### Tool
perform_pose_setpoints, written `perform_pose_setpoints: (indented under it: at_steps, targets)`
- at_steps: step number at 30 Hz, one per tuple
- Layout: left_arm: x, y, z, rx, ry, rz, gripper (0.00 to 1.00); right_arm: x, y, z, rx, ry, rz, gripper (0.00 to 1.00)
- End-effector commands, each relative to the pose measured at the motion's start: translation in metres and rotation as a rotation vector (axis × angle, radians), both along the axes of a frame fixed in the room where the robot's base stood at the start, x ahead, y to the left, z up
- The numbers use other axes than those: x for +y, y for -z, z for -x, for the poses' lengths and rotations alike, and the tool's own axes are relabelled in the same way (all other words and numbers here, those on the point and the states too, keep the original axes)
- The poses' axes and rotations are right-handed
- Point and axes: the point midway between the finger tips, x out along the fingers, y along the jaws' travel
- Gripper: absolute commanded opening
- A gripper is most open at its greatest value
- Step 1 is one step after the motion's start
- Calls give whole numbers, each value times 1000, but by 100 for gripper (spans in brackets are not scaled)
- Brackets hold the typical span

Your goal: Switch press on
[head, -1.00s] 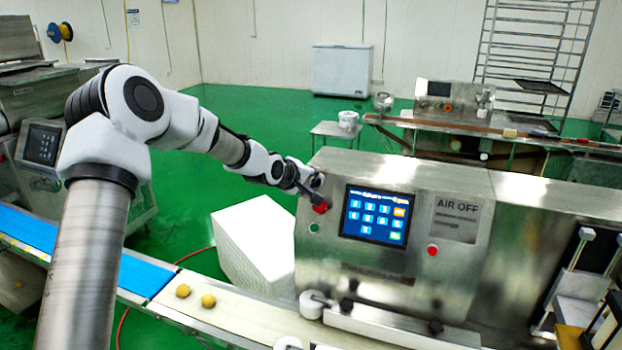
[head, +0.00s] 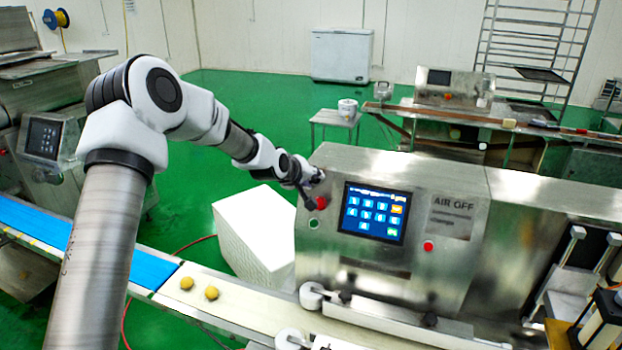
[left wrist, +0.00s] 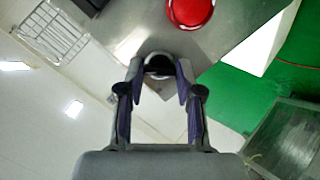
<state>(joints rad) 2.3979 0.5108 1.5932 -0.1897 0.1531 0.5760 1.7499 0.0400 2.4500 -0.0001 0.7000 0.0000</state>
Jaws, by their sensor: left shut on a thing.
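The press control panel (head: 400,262) is on the steel machine in the middle of the head view, with a lit blue touchscreen (head: 373,212). A red button (head: 321,202) sits at its upper left; it also shows at the top of the left wrist view (left wrist: 190,10). My left gripper (head: 305,185) is at the panel's upper left corner, beside the red button. In the left wrist view my left gripper (left wrist: 161,75) has its fingers on either side of a dark round knob (left wrist: 159,63) with a pale rim, shut on it. My right gripper is not in view.
A conveyor (head: 245,308) with two dough balls (head: 199,288) runs along the front. A white block (head: 252,237) stands left of the machine. Another red button (head: 428,246) is right of the screen.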

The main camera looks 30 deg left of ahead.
Motion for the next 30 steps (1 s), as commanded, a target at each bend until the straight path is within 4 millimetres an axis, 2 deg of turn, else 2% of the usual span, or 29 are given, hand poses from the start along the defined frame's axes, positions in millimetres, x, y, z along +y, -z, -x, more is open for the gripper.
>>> perform_pose_setpoints:
  at_steps: [1,2,3,4,17,30]
  targets:
    - [1,-3,-1,-7,0,-3,0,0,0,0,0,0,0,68]
    - [1,-3,-1,-7,0,-3,42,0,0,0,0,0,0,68]
    - [1,-3,-1,-7,-1,-2,56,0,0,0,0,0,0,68]
    - [1,-2,-1,-7,-1,-2,60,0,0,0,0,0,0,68]
    - [0,-7,6,-5,-3,2,60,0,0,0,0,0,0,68]
    - [-3,-52,69,-7,-3,6,60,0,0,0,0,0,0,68]
